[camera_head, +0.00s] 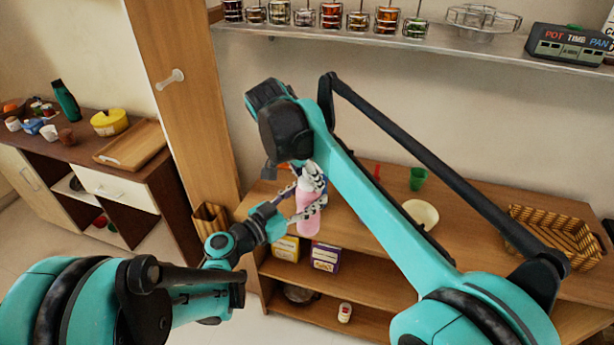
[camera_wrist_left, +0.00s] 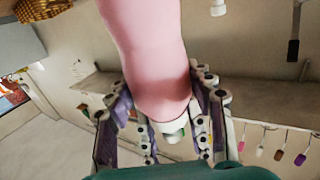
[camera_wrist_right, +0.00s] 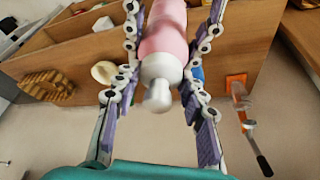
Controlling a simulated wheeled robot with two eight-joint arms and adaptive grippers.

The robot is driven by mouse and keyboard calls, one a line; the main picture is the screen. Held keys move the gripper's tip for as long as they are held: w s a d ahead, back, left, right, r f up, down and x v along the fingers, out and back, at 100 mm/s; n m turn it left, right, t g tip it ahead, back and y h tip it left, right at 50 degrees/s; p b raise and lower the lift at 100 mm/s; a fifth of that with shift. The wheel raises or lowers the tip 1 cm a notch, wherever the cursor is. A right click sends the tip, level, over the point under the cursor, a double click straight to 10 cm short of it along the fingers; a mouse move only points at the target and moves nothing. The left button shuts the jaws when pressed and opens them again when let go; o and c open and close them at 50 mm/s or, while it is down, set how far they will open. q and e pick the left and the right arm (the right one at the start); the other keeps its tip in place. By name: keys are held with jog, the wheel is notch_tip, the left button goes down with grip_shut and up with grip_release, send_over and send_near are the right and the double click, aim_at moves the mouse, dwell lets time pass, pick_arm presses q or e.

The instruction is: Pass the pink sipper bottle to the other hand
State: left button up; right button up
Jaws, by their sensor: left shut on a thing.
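The pink sipper bottle (camera_head: 308,221) is held upright in the air in front of the wooden shelf unit. My left gripper (camera_head: 307,206) comes from the left and is shut on the bottle's body. In the left wrist view the pink body (camera_wrist_left: 150,50) runs between its fingers. My right gripper (camera_head: 312,178) reaches down from above around the bottle's top. In the right wrist view its fingers stand on both sides of the bottle (camera_wrist_right: 166,35) and its white cap, with slim gaps showing. The cap is mostly hidden in the head view.
The shelf unit's top holds a green cup (camera_head: 418,178), a cream bowl (camera_head: 421,214) and a wicker basket (camera_head: 548,238). Boxes (camera_head: 325,256) sit on its lower shelf. A wall shelf (camera_head: 420,44) with jars is above. A brown counter (camera_head: 85,150) stands left.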

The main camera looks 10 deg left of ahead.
pick_arm(q)
jog(key=o, duration=1.5)
jog(key=shift+s+d, duration=0.25)
jog(key=shift+d, duration=0.05)
jog(key=shift+a, duration=0.15)
